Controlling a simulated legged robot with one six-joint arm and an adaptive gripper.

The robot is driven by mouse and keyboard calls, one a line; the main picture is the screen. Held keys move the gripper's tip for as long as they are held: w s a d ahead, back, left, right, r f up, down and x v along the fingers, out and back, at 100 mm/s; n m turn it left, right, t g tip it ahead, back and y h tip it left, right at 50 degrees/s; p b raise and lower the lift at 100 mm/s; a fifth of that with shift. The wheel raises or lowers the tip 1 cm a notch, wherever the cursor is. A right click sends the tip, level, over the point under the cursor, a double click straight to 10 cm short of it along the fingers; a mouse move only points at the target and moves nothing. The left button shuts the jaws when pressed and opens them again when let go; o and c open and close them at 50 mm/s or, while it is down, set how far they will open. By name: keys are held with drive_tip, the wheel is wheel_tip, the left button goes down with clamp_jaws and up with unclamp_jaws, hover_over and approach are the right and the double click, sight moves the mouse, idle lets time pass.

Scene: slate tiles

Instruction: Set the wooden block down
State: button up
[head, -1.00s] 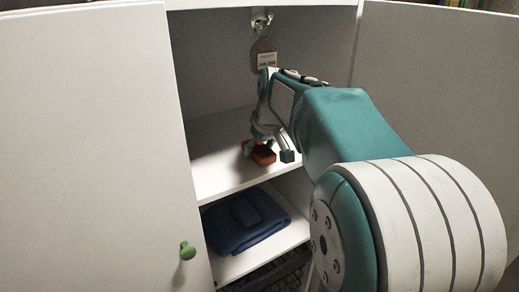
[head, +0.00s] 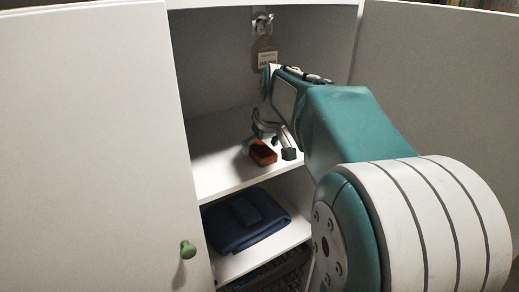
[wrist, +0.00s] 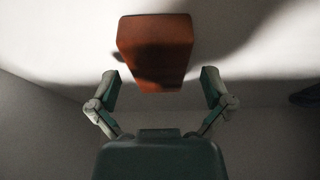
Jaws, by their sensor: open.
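The wooden block (head: 263,152), reddish-brown, lies on the white upper shelf (head: 222,165) inside the open cabinet. In the wrist view the block (wrist: 155,45) is beyond the fingertips, roughly centred between them, with a gap on either side. My gripper (head: 268,149) is open, with one finger on each side of the block in the head view. The open fingers also show in the wrist view (wrist: 160,86). Neither finger appears to touch the block.
A folded dark blue cloth (head: 245,220) lies on the lower shelf, above a dark basket (head: 268,272). A tag (head: 265,55) hangs from a hook at the back. Open doors stand left (head: 90,150) and right (head: 445,85). The upper shelf's left side is clear.

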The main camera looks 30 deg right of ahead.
drive_tip(key=v, duration=1.1)
drive_tip(key=s+a+f+t, duration=0.1)
drive_tip(key=s+a+f, duration=1.3)
drive_tip(key=s+f, duration=0.2)
drive_tip(key=shift+s+a+f, duration=0.25)
drive_tip(key=shift+s+f, duration=0.1)
drive_tip(key=shift+s, duration=0.7)
drive_tip(key=shift+a, duration=0.1)
